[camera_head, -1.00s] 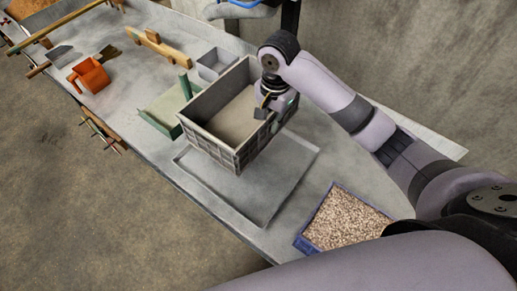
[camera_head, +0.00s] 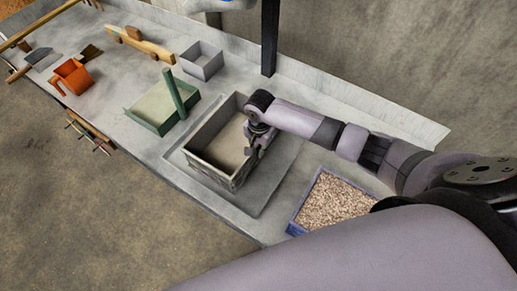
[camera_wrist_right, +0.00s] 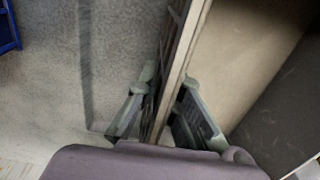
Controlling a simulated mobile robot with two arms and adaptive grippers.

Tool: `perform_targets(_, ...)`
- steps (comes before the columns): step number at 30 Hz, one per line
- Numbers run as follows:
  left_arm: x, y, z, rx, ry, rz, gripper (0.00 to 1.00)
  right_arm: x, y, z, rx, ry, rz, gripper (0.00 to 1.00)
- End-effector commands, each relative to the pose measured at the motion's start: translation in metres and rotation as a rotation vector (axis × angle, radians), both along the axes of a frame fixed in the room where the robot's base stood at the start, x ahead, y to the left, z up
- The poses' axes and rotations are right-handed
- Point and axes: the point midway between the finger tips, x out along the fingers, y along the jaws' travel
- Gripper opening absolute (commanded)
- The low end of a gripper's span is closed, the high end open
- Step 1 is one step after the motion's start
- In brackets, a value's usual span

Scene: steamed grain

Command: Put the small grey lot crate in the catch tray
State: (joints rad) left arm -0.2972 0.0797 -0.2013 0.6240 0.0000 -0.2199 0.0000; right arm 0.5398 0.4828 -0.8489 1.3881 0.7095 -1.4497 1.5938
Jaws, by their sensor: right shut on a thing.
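The grey lot crate (camera_head: 213,173), open-topped with ribbed walls, stands upright within the outline of the shallow grey catch tray (camera_head: 247,209) in the head view. Whether its base touches the tray floor, I cannot tell. My right gripper (camera_head: 251,145) is shut on the crate's right wall. In the right wrist view my right gripper (camera_wrist_right: 163,103) has one finger on each side of the wall of the crate (camera_wrist_right: 184,50), with the bare crate interior to the right. My left gripper is not in view.
A blue-rimmed box of grain (camera_head: 333,201) stands right of the tray. Behind are a green tray (camera_head: 151,107) with an upright post, a smaller grey box (camera_head: 207,66) and an orange scoop (camera_head: 72,77). A dark post (camera_head: 269,40) stands at the back edge.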

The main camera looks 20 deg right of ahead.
Motion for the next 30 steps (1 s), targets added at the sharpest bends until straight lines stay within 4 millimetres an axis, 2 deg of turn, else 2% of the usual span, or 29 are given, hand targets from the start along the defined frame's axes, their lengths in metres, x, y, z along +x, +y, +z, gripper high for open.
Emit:
perform_targets(12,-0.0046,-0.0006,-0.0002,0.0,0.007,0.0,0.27,0.0012,0.0003,-0.0056,0.001,-0.004,-0.001,0.0)
perform_targets(13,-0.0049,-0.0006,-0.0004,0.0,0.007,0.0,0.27,0.0003,-0.0003,-0.0065,0.0,-0.001,-0.001,0.09)
perform_targets(21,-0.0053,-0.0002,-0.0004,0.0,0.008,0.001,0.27,0.0002,-0.0004,-0.0062,0.0,-0.001,0.0,0.27)
perform_targets(30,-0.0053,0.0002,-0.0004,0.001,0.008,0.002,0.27,0.0004,-0.0006,-0.0054,0.0,-0.001,0.0,0.27)
